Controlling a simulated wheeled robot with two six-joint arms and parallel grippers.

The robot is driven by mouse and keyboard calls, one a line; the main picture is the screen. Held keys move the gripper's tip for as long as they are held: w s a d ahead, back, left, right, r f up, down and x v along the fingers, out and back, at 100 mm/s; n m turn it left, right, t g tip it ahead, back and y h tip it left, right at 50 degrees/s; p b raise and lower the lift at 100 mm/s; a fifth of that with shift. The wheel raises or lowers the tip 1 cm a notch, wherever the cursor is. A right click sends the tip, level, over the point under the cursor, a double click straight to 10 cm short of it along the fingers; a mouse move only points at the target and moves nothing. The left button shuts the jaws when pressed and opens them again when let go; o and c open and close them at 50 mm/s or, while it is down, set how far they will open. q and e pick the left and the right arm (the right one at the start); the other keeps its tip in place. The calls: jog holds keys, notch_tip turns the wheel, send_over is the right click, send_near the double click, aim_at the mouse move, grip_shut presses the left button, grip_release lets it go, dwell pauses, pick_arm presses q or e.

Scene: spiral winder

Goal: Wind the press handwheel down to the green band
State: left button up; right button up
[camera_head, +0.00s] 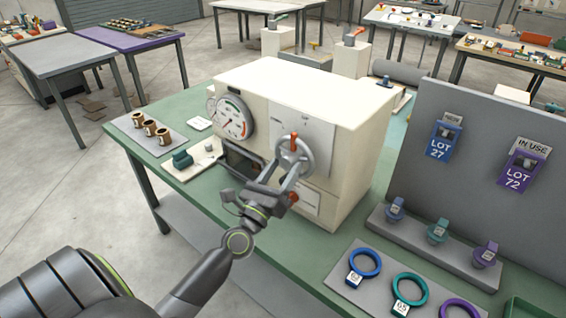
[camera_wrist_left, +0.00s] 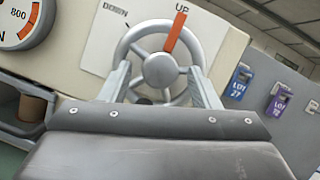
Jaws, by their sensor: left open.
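The grey handwheel (camera_head: 293,155) with an orange mark on its rim is on the front of the cream press (camera_head: 350,100). It also shows in the left wrist view (camera_wrist_left: 160,68), with the orange mark (camera_wrist_left: 175,32) near the top beside the word UP; DOWN is printed to the left. The round dial (camera_head: 232,118) with a green band and a red needle is left of the wheel; I cannot read the needle exactly. My left gripper (camera_head: 288,178) is open in front of the wheel, its fingers either side of the wheel's lower part. I cannot tell whether they touch it. My right gripper is not in view.
A grey panel (camera_head: 480,110) with lot tags stands to the right. Coloured rings (camera_head: 410,290) lie on a grey mat in front of it. Brass bushings (camera_head: 150,128) stand on a mat at the left. The green bench top (camera_head: 290,250) is clear before the press.

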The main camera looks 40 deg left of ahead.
pick_arm(q)
jog(key=shift+w+r, duration=0.1)
jog(key=shift+w, duration=0.15)
